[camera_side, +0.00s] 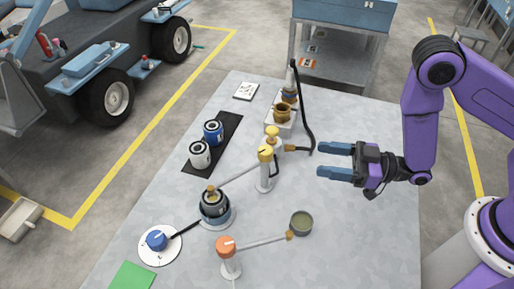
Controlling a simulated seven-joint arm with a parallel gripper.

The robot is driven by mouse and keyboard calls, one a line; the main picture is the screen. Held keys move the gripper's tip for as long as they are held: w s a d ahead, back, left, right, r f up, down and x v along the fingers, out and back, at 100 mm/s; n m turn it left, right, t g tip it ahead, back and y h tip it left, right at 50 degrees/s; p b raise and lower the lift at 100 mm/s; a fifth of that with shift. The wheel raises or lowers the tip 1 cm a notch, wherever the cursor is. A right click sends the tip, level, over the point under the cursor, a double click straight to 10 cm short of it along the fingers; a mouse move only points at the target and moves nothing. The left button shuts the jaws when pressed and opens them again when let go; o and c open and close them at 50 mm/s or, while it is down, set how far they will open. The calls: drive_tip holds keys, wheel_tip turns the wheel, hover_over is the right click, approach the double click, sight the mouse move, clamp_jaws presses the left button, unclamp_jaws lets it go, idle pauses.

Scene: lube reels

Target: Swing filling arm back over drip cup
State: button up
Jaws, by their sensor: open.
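My gripper (321,160) is open and empty at the right, its two blue fingers pointing left and apart from everything. A yellow-topped post (265,155) carries a thin grey arm (238,175) that reaches left, its ochre end over a dark can (214,208) on a round base. An orange-topped post (226,247) carries another grey arm (262,242) that reaches right, its ochre end at the near-left rim of an olive cup (301,223). I cannot tell which arm or cup the task names.
A blue can (213,132) and a white can (200,155) stand on a black mat (229,124). A black hose (305,115) curves beside a brown cup (282,113). A blue knob (156,240) sits on a white disc. The tabletop right of the olive cup is clear.

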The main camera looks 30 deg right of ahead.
drive_tip(key=x, duration=1.6)
drive_tip(key=shift+a, duration=0.25)
clamp_jaws()
